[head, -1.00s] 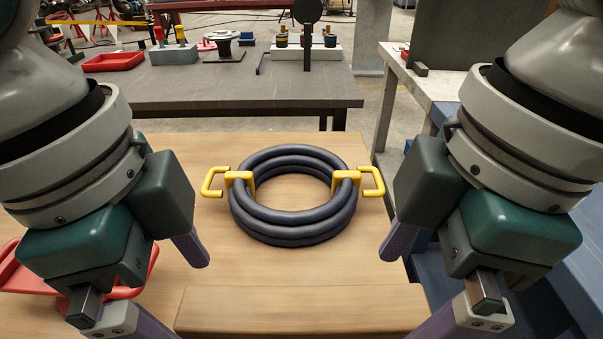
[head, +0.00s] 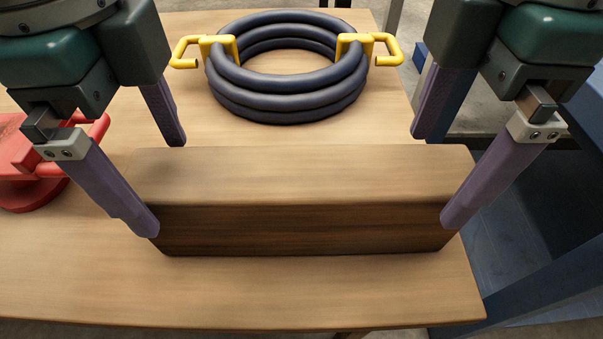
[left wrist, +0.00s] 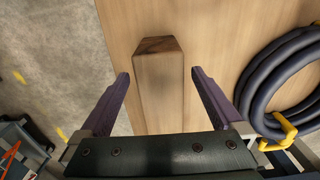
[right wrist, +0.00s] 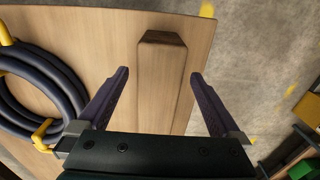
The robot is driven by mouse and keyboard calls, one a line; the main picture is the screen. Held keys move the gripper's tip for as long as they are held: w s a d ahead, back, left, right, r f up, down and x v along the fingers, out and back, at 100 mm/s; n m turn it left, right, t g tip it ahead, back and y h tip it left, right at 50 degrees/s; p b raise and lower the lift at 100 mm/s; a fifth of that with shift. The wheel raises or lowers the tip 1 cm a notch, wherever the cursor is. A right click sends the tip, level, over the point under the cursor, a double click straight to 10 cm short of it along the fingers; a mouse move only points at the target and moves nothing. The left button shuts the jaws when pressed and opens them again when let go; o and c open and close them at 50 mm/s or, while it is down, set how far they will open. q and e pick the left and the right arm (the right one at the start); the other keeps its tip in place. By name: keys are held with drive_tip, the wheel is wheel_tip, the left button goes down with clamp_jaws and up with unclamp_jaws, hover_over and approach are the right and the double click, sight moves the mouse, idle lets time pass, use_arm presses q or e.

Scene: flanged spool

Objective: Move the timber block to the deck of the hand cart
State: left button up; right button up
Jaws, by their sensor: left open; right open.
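The timber block (head: 310,228) is a long brown beam lying left to right on the wooden table's front part. My left gripper (head: 165,185) is open at its left end, one finger on the front side and one at the back. My right gripper (head: 440,178) is open at its right end in the same way. In the left wrist view the block (left wrist: 159,95) stands between the two fingers with gaps; the right wrist view shows the block (right wrist: 162,85) likewise. I cannot make out the hand cart with certainty.
A dark coiled hose (head: 288,100) with yellow handles lies behind the block on the table (head: 250,300). A red flanged object (head: 30,180) is at the left. Blue structures (head: 560,285) stand right of the table, beyond its edge. The table's front strip is clear.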

use_arm(q)
wheel_tip(320, 180, down, 9)
drive_tip(key=shift+r, duration=0.15)
use_arm(e)
wheel_tip(320, 180, down, 9)
drive_tip(key=shift+r, duration=0.2)
use_arm(q)
clamp_jaws()
use_arm(e)
clamp_jaws()
use_arm(q)
drive_tip(key=shift+r, duration=0.15)
use_arm(e)
drive_tip(key=shift+r, duration=0.1)
